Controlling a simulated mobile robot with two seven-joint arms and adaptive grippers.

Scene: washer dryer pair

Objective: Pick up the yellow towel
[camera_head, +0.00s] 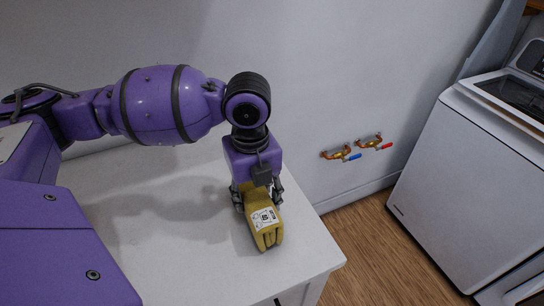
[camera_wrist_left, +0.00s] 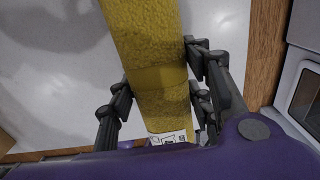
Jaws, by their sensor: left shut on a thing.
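The yellow towel (camera_head: 264,228) is a folded block with a white printed label, at the right end of the white tabletop in the head view. My left gripper (camera_head: 257,199) points down over it, with its fingers on both sides of the towel's upper part. In the left wrist view the towel (camera_wrist_left: 158,80) runs up the middle between the dark fingers of my left gripper (camera_wrist_left: 160,100). The gripper is shut on the towel. I cannot tell whether the towel touches the tabletop. My right gripper is not in view.
The white table (camera_head: 150,255) is otherwise bare, and its right edge is close to the towel. Beyond a strip of wooden floor (camera_head: 370,245) stands a white washer (camera_head: 470,180). Red and blue valves (camera_head: 358,147) stick out from the wall.

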